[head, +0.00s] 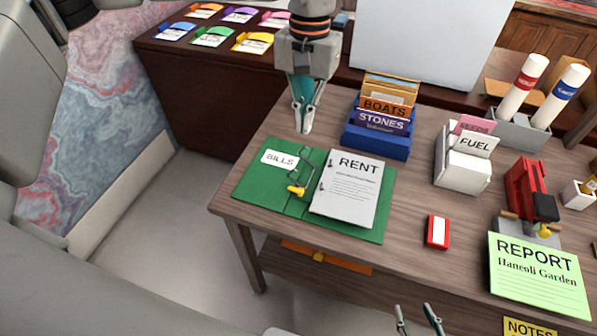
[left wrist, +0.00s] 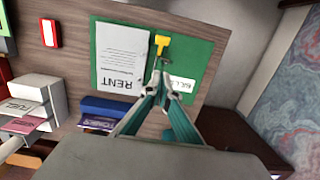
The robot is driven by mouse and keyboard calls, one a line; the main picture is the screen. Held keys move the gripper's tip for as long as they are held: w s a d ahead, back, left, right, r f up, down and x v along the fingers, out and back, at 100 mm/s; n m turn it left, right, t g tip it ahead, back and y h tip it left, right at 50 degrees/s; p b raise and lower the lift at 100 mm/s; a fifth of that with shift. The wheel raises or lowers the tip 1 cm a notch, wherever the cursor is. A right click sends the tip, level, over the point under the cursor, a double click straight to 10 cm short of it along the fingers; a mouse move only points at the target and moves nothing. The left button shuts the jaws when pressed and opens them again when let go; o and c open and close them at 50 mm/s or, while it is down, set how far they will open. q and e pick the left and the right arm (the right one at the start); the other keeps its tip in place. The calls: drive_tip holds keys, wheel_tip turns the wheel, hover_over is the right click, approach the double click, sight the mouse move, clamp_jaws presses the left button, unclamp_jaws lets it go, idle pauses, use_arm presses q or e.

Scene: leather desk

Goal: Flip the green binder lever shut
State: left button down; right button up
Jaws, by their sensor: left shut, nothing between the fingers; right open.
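The green binder (head: 262,187) lies open and flat at the desk's left end, with a BILLS label on its left cover and a white RENT sheet (head: 348,190) on the right. Its metal lever arch (head: 303,170) with a yellow tab (head: 296,190) stands near the spine. In the left wrist view the yellow tab (left wrist: 162,40) shows beyond the fingertips. My left gripper (head: 304,129) is shut and empty, pointing down above the binder's far edge, apart from the lever as far as I can see. My right gripper (head: 420,311) is open and empty at the bottom edge.
Behind the binder stands a blue file box (head: 375,142) of cards. A white FUEL holder (head: 462,165), a red-and-white block (head: 437,232), a red hole punch (head: 529,190) and a green REPORT sheet (head: 540,275) lie to the right. Bare desk (head: 410,200) lies between them.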

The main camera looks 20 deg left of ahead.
use_arm(q)
approach(298, 189)
drive_tip(key=w+f, duration=0.4)
drive_tip(key=s+f, duration=0.2)
drive_tip(key=shift+a+f, duration=0.3)
drive_tip(key=shift+f, duration=0.1)
drive_tip(key=shift+s+f, duration=0.4)
drive_tip(key=shift+s, duration=0.1)
